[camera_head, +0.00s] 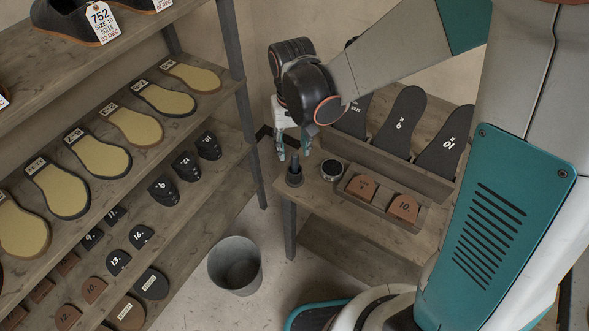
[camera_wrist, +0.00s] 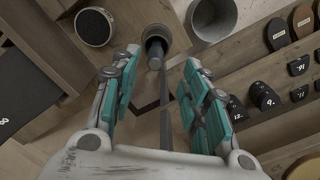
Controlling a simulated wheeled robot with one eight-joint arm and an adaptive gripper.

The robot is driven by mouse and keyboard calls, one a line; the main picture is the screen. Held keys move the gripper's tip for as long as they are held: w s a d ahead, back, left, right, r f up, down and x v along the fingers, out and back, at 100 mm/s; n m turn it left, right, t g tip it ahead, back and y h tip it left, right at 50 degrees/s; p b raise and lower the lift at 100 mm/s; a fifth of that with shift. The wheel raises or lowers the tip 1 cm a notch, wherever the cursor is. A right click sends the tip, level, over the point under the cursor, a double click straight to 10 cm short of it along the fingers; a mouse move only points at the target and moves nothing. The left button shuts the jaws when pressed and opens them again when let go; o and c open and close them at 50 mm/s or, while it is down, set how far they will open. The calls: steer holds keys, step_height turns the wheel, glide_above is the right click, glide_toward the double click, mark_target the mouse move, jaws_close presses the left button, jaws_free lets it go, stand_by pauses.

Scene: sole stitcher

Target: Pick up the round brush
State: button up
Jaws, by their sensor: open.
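The round brush seems to be the dark upright piece (camera_head: 294,174) with a wide round base and a narrow handle pointing up. It stands at the front left corner of the wooden table. My gripper (camera_head: 293,154) is open and points down just above it, with nothing held. In the wrist view the brush (camera_wrist: 156,44) shows beyond and between the open fingertips (camera_wrist: 160,62), with its handle end towards me. I see no contact between the fingers and the brush.
A round tin (camera_head: 331,170) stands close right of the brush; it also shows in the wrist view (camera_wrist: 95,27). A tray (camera_head: 377,208) of brown heel pieces and a rack of dark soles (camera_head: 404,118) lie further right. A grey bin (camera_head: 235,265) stands on the floor.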

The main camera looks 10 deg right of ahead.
mark_target(295, 155)
steer(key=shift+w+d+f+b, duration=0.15)
steer(key=shift+f+b, duration=0.8)
steer(key=shift+f, duration=0.6)
steer(key=shift+d+f+b, duration=0.1)
steer(key=shift+f+b, duration=0.8)
steer(key=shift+f, duration=0.65)
steer(key=shift+r, duration=0.1)
jaws_close()
